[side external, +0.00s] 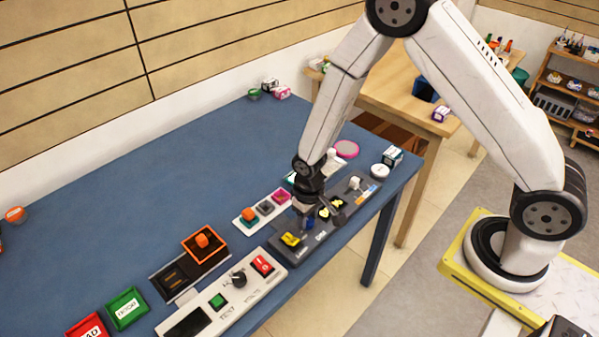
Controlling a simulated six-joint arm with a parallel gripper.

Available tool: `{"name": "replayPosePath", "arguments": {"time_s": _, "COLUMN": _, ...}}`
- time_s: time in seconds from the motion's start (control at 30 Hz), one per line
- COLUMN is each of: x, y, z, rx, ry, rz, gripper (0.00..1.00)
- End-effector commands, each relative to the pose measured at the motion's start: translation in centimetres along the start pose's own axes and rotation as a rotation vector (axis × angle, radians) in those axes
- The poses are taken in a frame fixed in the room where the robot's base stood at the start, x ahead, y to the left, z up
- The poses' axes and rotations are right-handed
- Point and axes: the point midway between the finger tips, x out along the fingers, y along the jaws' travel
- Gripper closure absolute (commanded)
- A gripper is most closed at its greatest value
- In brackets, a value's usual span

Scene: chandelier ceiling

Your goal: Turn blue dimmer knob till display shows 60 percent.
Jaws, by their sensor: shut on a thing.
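The blue dimmer knob (308,223) is on a dark grey control panel (282,254) near the front edge of the blue table. Only a small part of it shows beneath my gripper (309,212). My gripper points down over the panel and is shut on the blue knob; its fingers are small and partly hidden. A yellow knob (290,240) sits to the left of the blue knob on the same panel, and another yellow control (336,207) sits to the right. No display reading is legible in this view.
A light panel (207,318) with a black knob (238,279), green button and red switch lies to the left. An orange-framed box (206,262) stands behind it. Green (126,309) and red trays lie at the left front. The table's back middle is clear.

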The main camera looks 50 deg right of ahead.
Motion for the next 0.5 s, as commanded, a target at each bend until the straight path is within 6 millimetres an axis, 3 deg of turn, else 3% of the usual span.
{"name": "replayPosePath", "arguments": {"time_s": 0.5, "x": 0.06, "y": 0.01, "z": 0.05, "rx": 0.064, "ry": -0.001, "rz": 0.000, "gripper": 1.00}}
